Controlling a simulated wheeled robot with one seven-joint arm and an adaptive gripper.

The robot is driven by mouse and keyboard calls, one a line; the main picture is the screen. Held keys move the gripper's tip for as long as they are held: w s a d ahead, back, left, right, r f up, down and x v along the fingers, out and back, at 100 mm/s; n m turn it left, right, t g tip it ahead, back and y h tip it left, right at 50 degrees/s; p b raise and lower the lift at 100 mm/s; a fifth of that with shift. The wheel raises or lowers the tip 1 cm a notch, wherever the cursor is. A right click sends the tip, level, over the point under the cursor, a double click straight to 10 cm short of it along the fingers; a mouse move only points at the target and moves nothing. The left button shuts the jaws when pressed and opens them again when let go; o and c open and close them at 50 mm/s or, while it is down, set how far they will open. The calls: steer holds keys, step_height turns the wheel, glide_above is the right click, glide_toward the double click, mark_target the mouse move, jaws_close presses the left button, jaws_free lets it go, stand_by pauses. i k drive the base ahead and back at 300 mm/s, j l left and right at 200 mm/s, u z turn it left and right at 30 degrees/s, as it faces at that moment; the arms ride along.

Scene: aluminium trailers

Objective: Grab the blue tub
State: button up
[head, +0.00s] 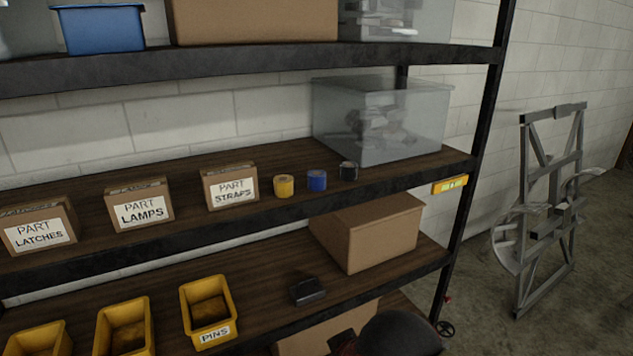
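A blue tub (101,29) stands on the upper shelf at the top left of the head view, near the shelf's front edge. A dark rounded shape at the bottom edge, right of centre, may be part of my arm. My gripper's fingers do not show in this view.
The black shelving rack's upper shelf (250,55) also bears a large cardboard box (252,20) right of the tub and a clear bin (397,20). The middle shelf holds labelled boxes (140,206), tape rolls and another clear bin (378,122). Yellow bins (208,312) stand lower. Floor at right holds a metal frame (550,215).

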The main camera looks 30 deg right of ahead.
mark_target(94, 29)
steer(key=i+j, duration=0.25)
steer(key=j, duration=0.15)
steer(key=i+j, duration=0.55)
steer(key=j, duration=0.2)
